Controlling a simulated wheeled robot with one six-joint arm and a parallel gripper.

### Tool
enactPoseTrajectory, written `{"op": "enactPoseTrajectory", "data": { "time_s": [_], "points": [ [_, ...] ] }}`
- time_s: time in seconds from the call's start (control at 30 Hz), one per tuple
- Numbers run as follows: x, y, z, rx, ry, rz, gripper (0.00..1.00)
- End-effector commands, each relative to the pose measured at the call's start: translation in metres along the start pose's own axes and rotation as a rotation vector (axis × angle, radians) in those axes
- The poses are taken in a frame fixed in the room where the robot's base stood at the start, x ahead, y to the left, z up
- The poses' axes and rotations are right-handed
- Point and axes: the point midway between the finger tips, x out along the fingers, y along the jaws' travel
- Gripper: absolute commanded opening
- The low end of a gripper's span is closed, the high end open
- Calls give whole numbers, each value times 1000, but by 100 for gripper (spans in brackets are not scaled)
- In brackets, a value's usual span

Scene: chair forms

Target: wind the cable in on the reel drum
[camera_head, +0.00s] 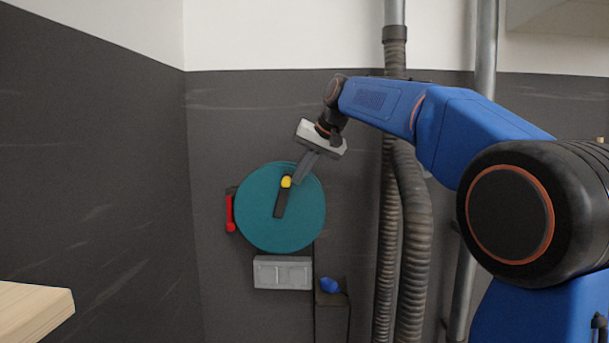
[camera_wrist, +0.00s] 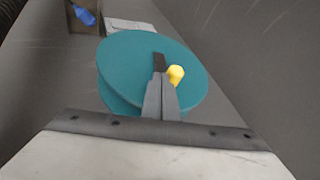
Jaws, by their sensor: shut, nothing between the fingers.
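The teal reel drum (camera_head: 262,222) is mounted on the dark wall, and its round face fills the middle of the wrist view (camera_wrist: 130,70). A dark crank arm (camera_head: 280,207) lies across its face, with a yellow knob (camera_head: 286,182) at its upper end. My gripper (camera_head: 296,183) is shut and empty, with its fingertips close beside the knob. In the wrist view my fingers (camera_wrist: 160,80) overlap the crank and the knob (camera_wrist: 175,74) shows just right of them. I cannot tell whether they touch. No cable is clearly visible; a thin dark line runs below the drum.
A red lever (camera_head: 230,213) is at the drum's left edge. A grey box (camera_head: 283,272) is below it, and a blue item (camera_head: 329,285) sits on a dark box to the right. Ribbed hoses (camera_head: 410,230) run down the wall at right. A wooden top (camera_head: 35,312) is lower left.

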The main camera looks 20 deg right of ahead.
Motion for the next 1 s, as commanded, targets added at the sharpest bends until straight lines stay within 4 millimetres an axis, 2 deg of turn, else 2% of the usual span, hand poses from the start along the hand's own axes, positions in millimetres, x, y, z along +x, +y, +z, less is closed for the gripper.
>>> {"op": "enactPoseTrajectory", "data": {
  "time_s": [0.47,1.0],
  "points": [
    [1,-6,-1,-17,-8,35,0],
    [13,-56,-7,-145,-74,345,0]
  ]
}}
